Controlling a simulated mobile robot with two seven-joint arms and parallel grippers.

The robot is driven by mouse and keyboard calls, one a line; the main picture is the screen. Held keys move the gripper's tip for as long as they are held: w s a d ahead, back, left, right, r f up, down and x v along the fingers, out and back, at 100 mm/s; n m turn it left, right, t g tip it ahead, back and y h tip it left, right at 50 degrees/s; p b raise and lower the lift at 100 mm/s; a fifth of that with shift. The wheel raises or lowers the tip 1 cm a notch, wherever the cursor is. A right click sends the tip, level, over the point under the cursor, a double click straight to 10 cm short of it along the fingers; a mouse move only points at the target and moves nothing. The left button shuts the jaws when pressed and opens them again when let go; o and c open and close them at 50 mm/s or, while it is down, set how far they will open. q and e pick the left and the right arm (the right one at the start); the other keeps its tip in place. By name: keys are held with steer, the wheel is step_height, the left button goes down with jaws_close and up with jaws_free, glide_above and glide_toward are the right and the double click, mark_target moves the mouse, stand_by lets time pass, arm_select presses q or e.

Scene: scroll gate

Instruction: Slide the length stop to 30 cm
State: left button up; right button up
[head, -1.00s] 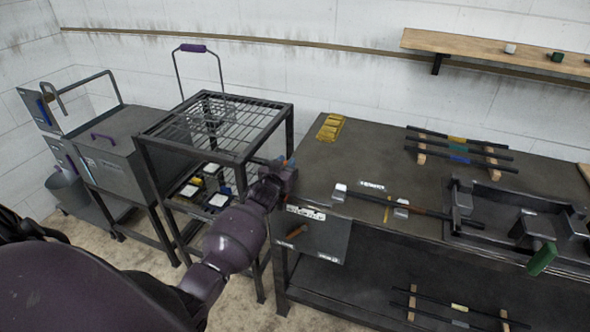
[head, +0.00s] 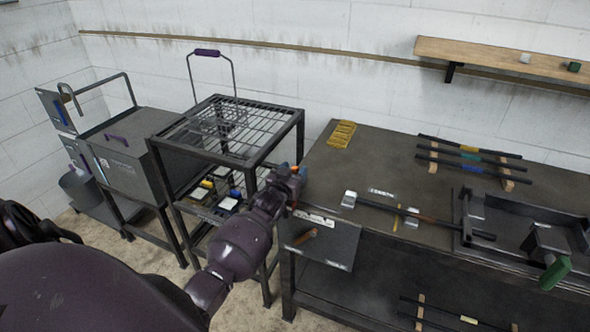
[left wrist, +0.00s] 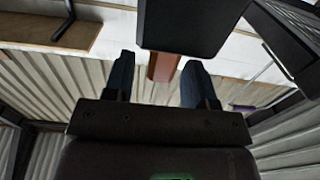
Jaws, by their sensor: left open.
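A thin dark rod (head: 379,206) lies along the front of the dark workbench, with a silver block (head: 349,200) at its left end and a second silver block (head: 411,217) farther right. I cannot tell which block is the length stop, and no scale figures are readable. My left gripper (head: 292,172) is above the bench's left end, left of the rod and apart from both blocks. In the left wrist view its two dark fingers (left wrist: 158,82) are spread. A reddish-brown bar (left wrist: 164,66) shows between them, below a dark block. My right gripper is not in view.
A wire-topped rack (head: 225,130) stands close left of the bench. A dark panel (head: 320,240) hangs at the bench front. A dark tray (head: 520,215) and a green-handled tool (head: 555,272) are at right. Several rods on wooden supports (head: 507,180) lie behind. The bench middle is clear.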

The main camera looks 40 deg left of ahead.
arm_select(q)
steer(key=v, duration=0.9)
steer(key=shift+s, duration=0.35)
steer(key=s+d+f+m+g+h, duration=0.2)
steer(key=s+d+f, duration=0.4)
steer(key=s, duration=0.5)
steer(key=s+d+f+m+g+h, duration=0.1)
steer(key=s+d+f+g+h, duration=0.1)
steer(key=s+d+f, duration=0.4)
steer(key=s+d+g, duration=0.1)
steer(key=s+d, duration=0.2)
steer(key=s, duration=0.2)
steer(key=shift+s+d+m+g, duration=0.25)
steer(key=shift+s+m+g, duration=0.05)
steer(key=shift+s+m, duration=0.1)
